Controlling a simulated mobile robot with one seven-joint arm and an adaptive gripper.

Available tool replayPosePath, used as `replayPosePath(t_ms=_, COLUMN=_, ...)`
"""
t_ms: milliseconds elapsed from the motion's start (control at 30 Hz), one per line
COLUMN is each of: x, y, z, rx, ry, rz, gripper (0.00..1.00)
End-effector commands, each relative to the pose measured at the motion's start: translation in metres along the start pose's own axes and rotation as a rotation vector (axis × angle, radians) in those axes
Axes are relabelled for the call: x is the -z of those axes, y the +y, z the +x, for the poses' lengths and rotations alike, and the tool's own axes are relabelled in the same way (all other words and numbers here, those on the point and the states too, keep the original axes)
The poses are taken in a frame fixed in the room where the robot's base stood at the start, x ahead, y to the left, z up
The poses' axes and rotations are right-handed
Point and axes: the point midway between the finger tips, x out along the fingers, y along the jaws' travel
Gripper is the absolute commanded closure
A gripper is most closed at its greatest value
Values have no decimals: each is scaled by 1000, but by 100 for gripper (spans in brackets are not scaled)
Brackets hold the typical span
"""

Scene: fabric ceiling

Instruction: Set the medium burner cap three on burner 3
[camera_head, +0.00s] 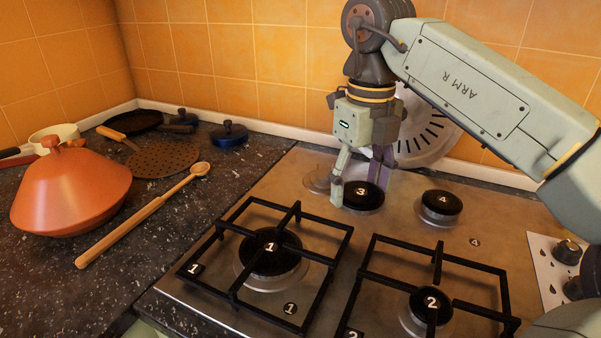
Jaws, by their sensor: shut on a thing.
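The gripper is shut on this cap. The fingers hide part of the cap's edges.
Cap 4 (441,203) sits at the back right. Black grates cover burner 1 (270,252) and burner 2 (431,305) in front. A round slotted disc (428,125) leans on the wall behind. An orange tagine (70,195) and wooden spoon (150,208) lie left.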

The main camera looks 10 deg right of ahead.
Motion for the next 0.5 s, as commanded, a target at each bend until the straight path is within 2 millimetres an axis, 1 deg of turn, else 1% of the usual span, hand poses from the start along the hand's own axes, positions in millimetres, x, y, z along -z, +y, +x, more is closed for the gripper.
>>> replayPosePath(t_ms=67, x=-4, y=-2, z=-1, rx=0, ry=1, rz=2, gripper=66)
replayPosePath(t_ms=167, x=-17, y=-6, z=-2, rx=-1, ry=1, rz=2, gripper=66)
replayPosePath(t_ms=267, x=-41, y=-13, z=-2, rx=-2, ry=1, rz=2, gripper=66)
replayPosePath(t_ms=500, x=-103, y=-31, z=4, rx=-2, ry=1, rz=2, gripper=66)
